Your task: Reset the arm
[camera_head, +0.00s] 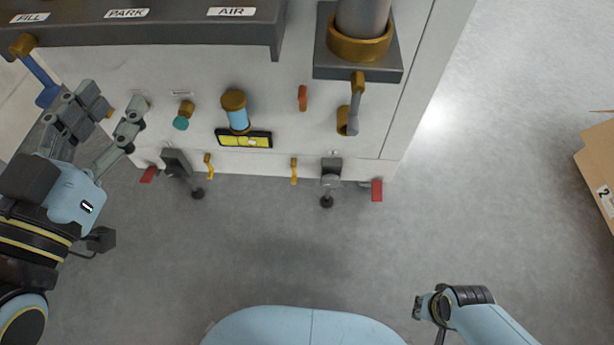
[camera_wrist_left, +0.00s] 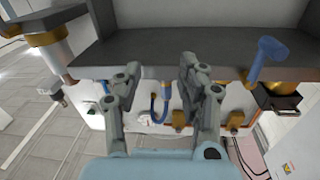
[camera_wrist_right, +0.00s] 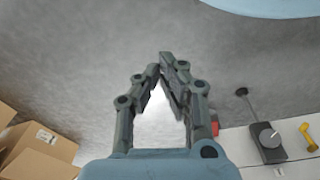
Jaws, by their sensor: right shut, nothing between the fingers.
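My left gripper (camera_head: 114,104) is at the left of the washer's white front panel (camera_head: 290,140), with its two fingers apart. The left wrist view also shows this gripper (camera_wrist_left: 160,78) open and empty, in front of the dark ledge. A blue lever (camera_head: 40,80) on a brass pivot is left of it, apart from the fingers; it also shows in the left wrist view (camera_wrist_left: 267,52). My right gripper (camera_wrist_right: 162,62) has its fingertips together with nothing between them, over bare floor. In the head view my right arm is at the lower right.
A dark ledge (camera_head: 190,30) labelled FILL, PARK and AIR overhangs the panel. Cardboard boxes (camera_head: 597,165) stand at the right. The floor between is clear.

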